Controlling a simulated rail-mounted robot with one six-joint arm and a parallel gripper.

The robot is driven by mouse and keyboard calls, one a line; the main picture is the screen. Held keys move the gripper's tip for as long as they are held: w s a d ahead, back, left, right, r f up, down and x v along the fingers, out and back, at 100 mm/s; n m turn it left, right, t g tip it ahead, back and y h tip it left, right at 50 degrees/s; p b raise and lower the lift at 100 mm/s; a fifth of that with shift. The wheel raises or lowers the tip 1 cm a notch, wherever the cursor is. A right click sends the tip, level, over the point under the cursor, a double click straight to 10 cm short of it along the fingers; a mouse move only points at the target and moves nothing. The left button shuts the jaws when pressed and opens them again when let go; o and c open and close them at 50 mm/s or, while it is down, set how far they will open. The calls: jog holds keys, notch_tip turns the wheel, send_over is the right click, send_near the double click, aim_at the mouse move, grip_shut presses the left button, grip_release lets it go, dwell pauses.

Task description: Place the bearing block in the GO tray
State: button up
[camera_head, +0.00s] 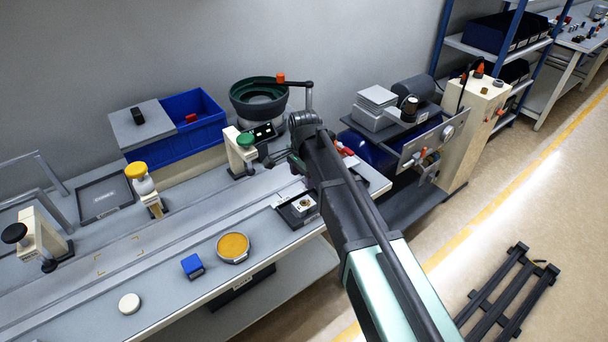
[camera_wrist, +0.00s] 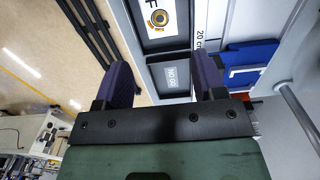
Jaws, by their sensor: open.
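The bearing block (camera_head: 304,203), a pale square piece with a round bore, sits in a dark tray (camera_head: 289,215) at the front edge of the bench. In the wrist view the bearing block (camera_wrist: 159,18) shows near the top, inside that dark tray (camera_wrist: 165,44); the tray's lettering is cut off, so I cannot tell which tray it is. A second dark tray marked NO GO (camera_wrist: 171,74) lies beside it, between my fingers in the picture. My gripper (camera_wrist: 163,65) is open and empty, apart from the block. In the head view my arm hides its fingertips.
A blue cube (camera_head: 192,265), a round tin with an orange top (camera_head: 233,247) and a white disc (camera_head: 129,303) stand along the bench front. A green bowl feeder (camera_head: 259,98) and blue bins (camera_head: 190,120) stand behind. A dark pallet (camera_head: 508,295) lies on the floor.

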jog(key=shift+f, duration=0.1)
jog(key=s+d+n, duration=1)
jog(key=s+d, duration=0.9)
jog(key=s, duration=0.1)
